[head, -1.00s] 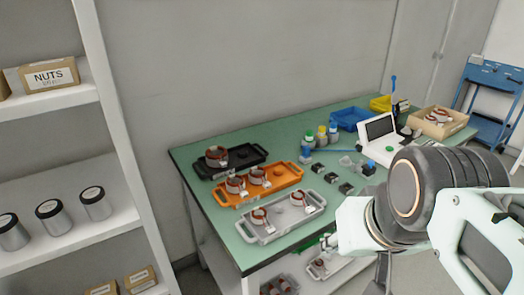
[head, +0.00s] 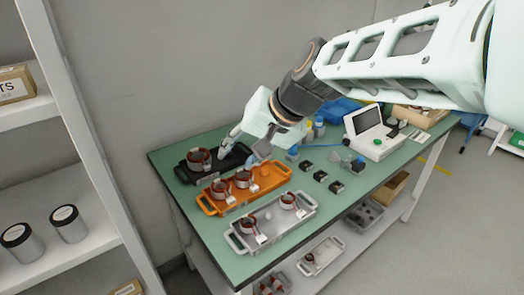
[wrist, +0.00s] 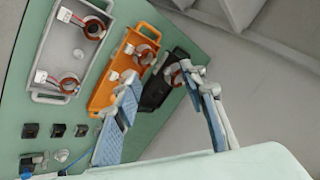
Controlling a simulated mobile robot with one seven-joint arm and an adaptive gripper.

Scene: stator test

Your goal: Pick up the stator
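Several stators, copper-coloured rings with white connectors, sit in three trays on the green table. One stator (head: 199,159) is at the left of the black tray (head: 184,174). Two more, a left stator (head: 221,189) and a right stator (head: 244,179), lie in the orange tray (head: 268,184). The grey tray (head: 268,236) holds a front stator (head: 249,228) and a back stator (head: 288,201). My gripper (head: 240,155) is open and empty above the black and orange trays. In the wrist view, the black tray's stator (wrist: 175,75) appears between the fingertips, beyond them.
Small dark blocks (head: 320,176) and a white device with a screen (head: 372,132) stand right of the trays. A blue bin (head: 342,108) is behind. A shelf with metal cans (head: 68,223) stands left. The table's front right is clear.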

